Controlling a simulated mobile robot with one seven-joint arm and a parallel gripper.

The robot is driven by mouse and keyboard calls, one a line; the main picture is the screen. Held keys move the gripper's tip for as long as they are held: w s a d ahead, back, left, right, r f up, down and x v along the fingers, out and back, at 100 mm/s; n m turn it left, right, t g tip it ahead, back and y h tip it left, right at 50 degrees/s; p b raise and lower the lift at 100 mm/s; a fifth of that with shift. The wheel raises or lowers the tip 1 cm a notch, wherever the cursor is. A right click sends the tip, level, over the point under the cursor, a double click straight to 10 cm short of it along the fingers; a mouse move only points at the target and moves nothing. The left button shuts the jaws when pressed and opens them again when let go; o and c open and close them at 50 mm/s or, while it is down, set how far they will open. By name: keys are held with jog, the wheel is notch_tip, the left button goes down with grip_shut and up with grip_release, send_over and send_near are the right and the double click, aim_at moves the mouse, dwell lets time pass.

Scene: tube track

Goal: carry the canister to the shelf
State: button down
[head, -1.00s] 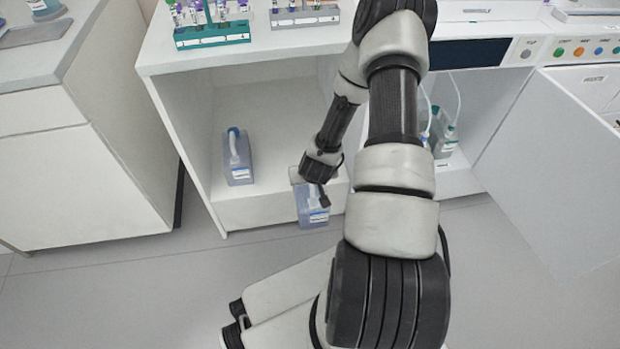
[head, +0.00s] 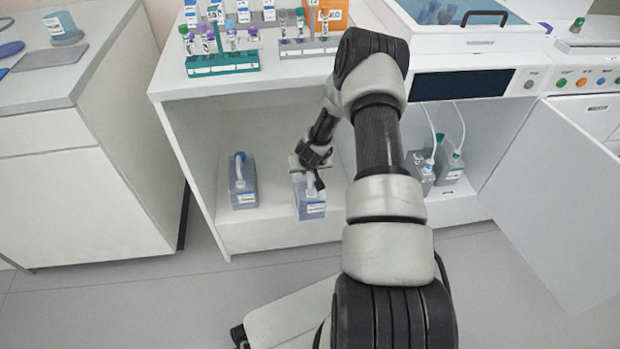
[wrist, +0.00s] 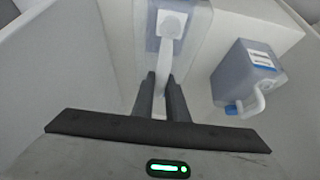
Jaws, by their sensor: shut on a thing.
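My gripper (head: 317,183) is shut on the handle of a translucent blue-grey canister (head: 310,204) with a white label. The canister is upright at the front of the open shelf (head: 270,235) under the bench; whether it touches the shelf floor I cannot tell. In the wrist view the gripper fingers (wrist: 161,95) close on the white handle of the canister (wrist: 190,45). A second canister (head: 243,187) with a blue cap stands on the shelf to the left. It also shows at the right of the wrist view (wrist: 245,75).
Two canisters with tubes (head: 449,160) stand in the right compartment, behind my arm. An open door (head: 560,200) hangs at the right. Tube racks (head: 222,66) stand on the bench top. Free shelf floor lies between the held canister and the left one.

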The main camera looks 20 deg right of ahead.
jog(key=w, duration=0.2)
jog(key=w+d+p, duration=0.1)
jog(key=w, duration=0.2)
jog(key=w+d, duration=0.1)
jog(key=w, duration=0.2)
jog(key=shift+w+d, duration=0.1)
jog(key=shift+d, duration=0.05)
jog(key=shift+w+f+b, duration=0.35)
jog(key=shift+f+b, duration=0.1)
jog(key=shift+f, duration=0.1)
jog(key=shift+w+d+f+b, duration=0.35)
jog(key=shift+w+f+b, duration=0.1)
jog(key=shift+w+f, duration=0.2)
jog(key=shift+r, duration=0.1)
jog(key=shift+f, duration=0.7)
jog(key=c, duration=1.7)
grip_release()
jog(key=shift+o, duration=0.2)
jog(key=shift+s, duration=0.1)
